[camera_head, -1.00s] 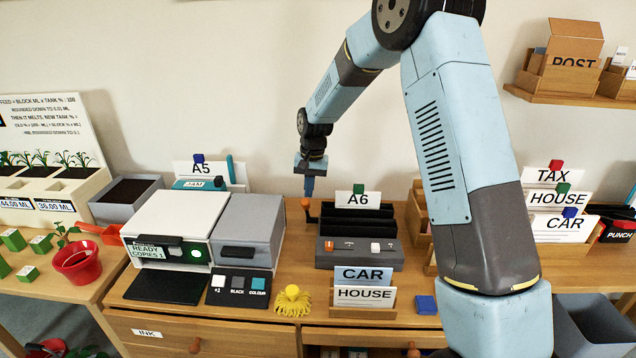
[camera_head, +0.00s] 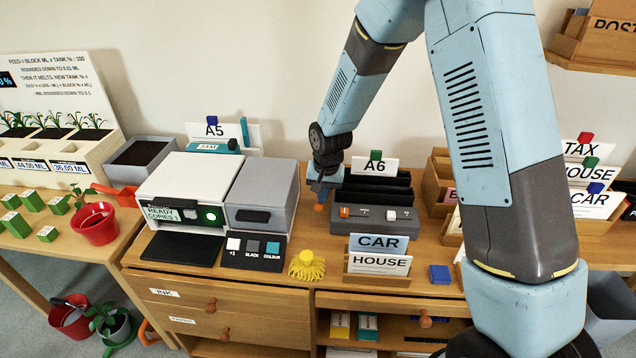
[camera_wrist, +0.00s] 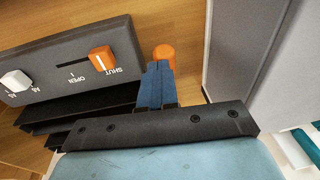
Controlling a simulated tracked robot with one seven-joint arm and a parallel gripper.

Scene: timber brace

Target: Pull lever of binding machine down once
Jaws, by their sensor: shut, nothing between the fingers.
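The binding machine (camera_head: 376,215) is a dark grey unit with black slots behind a grey control front, with an A6 card behind it. Its lever ends in an orange knob (camera_head: 319,207) at the machine's left side, low, about level with the top of the control front. My gripper (camera_head: 322,188) is shut and empty, just above and behind the knob. In the wrist view, the blue fingertips (camera_wrist: 157,84) are together, with their ends at or very near the orange knob (camera_wrist: 164,55); I cannot tell whether they touch. The lever's arm is mostly hidden.
The grey-and-white copier (camera_head: 262,197) stands close to the left of my gripper. The control front has an orange slider (camera_wrist: 101,58) at SHUT and a white slider (camera_wrist: 15,80). A card holder (camera_head: 378,276) and a yellow tufted object (camera_head: 307,266) stand in front.

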